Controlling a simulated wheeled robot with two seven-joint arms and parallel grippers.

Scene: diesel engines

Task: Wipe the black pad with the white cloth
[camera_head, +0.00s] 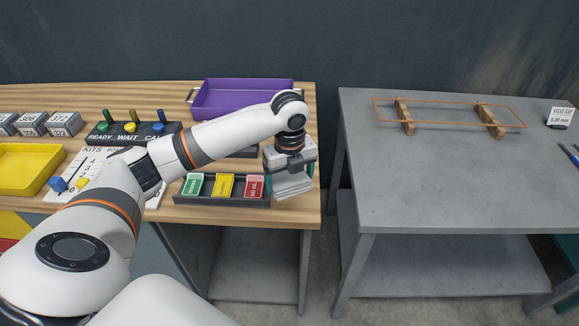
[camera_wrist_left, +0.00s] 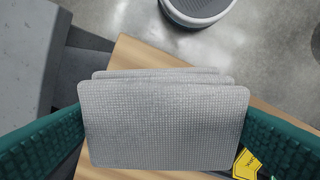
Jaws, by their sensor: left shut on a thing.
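My left gripper (camera_head: 291,172) is shut on the white cloth (camera_head: 293,188), a folded, light-grey-looking textured stack. It holds the cloth near the right end of the wooden table, just right of the card tray. In the left wrist view the cloth (camera_wrist_left: 163,125) fills the middle between the two teal fingers. Whether the cloth touches the table is unclear. A dark flat thing (camera_head: 243,152), perhaps the black pad, shows only partly behind my left forearm. My right gripper is not in view.
A dark tray (camera_head: 222,201) holds green, yellow and red cards. A purple tray (camera_head: 243,98) stands behind my arm, a yellow tray (camera_head: 27,169) at left. A grey table (camera_head: 450,175) with a wooden-and-orange frame (camera_head: 450,113) stands right, across a gap.

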